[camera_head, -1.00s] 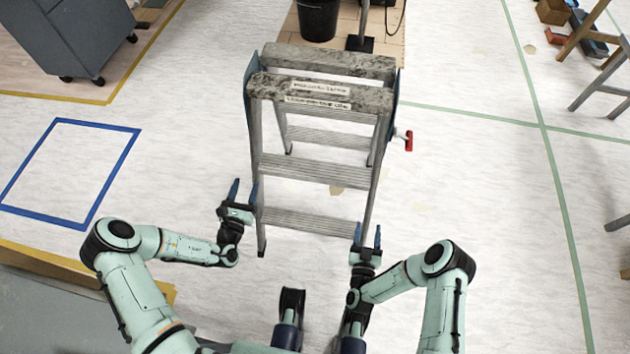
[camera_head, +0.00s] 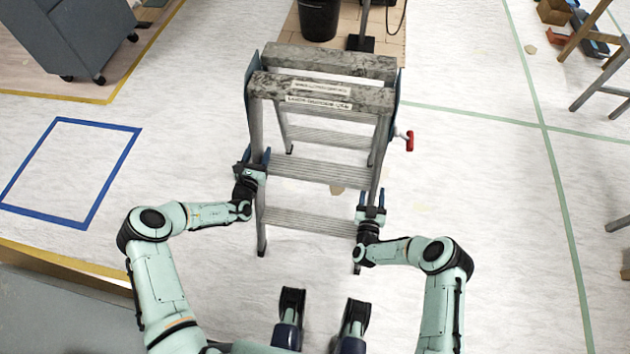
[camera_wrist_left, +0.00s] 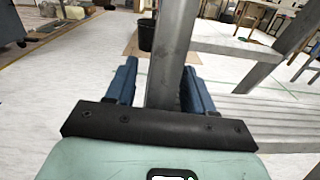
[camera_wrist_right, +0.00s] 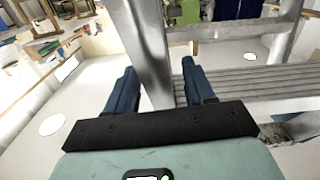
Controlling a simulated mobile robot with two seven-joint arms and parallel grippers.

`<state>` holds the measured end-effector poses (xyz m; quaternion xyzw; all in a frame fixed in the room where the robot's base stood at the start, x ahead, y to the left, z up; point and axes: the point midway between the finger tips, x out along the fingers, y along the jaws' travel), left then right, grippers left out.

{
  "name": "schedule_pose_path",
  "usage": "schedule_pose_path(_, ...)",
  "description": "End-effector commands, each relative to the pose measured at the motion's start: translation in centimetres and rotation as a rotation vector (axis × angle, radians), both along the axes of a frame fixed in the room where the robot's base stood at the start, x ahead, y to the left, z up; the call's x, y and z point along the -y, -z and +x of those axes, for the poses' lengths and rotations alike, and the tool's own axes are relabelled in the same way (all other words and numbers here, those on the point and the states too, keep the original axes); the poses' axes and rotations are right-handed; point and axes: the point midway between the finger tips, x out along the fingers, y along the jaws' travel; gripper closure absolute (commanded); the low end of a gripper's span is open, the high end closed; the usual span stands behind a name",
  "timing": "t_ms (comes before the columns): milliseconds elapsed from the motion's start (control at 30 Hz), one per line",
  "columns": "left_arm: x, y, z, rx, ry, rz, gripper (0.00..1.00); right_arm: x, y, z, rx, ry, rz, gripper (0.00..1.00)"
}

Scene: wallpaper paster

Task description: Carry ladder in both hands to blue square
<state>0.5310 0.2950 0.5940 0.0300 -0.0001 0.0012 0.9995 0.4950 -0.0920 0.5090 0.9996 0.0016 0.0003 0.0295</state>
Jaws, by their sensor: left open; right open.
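The grey metal stepladder (camera_head: 320,170) stands upright on the floor in the middle of the head view, with a worn, speckled top. My left gripper (camera_head: 254,158) is open at the ladder's left front rail; in the left wrist view the rail (camera_wrist_left: 172,55) stands between its two blue fingers. My right gripper (camera_head: 371,200) is open at the right front rail, lower than the left one. In the right wrist view that rail (camera_wrist_right: 146,55) passes between the blue fingers. The blue square (camera_head: 113,179) is a taped outline on the floor at the left, empty inside.
A grey wheeled cabinet (camera_head: 75,38) stands at the upper left behind yellow tape. A black bucket (camera_head: 318,18) is on a wooden board behind the ladder. A red handle (camera_head: 409,141) sticks out at the ladder's right. Floor between ladder and blue square is clear.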

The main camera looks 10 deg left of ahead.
Motion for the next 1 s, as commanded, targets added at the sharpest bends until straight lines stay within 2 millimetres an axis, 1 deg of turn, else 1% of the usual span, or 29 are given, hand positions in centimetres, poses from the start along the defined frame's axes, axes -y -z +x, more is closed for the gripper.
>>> schedule_pose_path(267, 0.0, 0.01, 0.14, 0.0, 0.0, -0.001, 0.47, -0.04, 0.01, 0.15, -0.001, -0.001, 0.001, 0.47)
schedule_pose_path(300, 0.0, 0.01, 0.14, 0.0, 0.0, -0.001, 0.5, -0.04, 0.01, 0.14, -0.001, -0.001, 0.001, 0.5)
schedule_pose_path(367, 0.0, 0.01, 0.13, 0.0, 0.0, -0.001, 0.7, -0.04, 0.01, 0.14, -0.001, -0.001, 0.001, 0.7)
schedule_pose_path(400, 0.0, 0.0, 0.13, 0.0, 0.0, -0.001, 0.83, -0.04, 0.01, 0.13, -0.001, -0.001, 0.001, 0.83)
schedule_pose_path(433, 0.0, 0.0, 0.13, 0.0, 0.0, -0.001, 0.92, -0.04, 0.01, 0.13, -0.001, -0.001, 0.0, 0.92)
schedule_pose_path(467, 0.01, 0.0, 0.13, 0.0, 0.0, -0.001, 1.0, -0.04, 0.01, 0.13, -0.001, -0.001, 0.0, 1.0)
schedule_pose_path(1000, 0.05, 0.01, 0.11, 0.0, 0.001, 0.0, 1.0, -0.04, 0.02, 0.11, -0.001, -0.001, 0.0, 1.0)
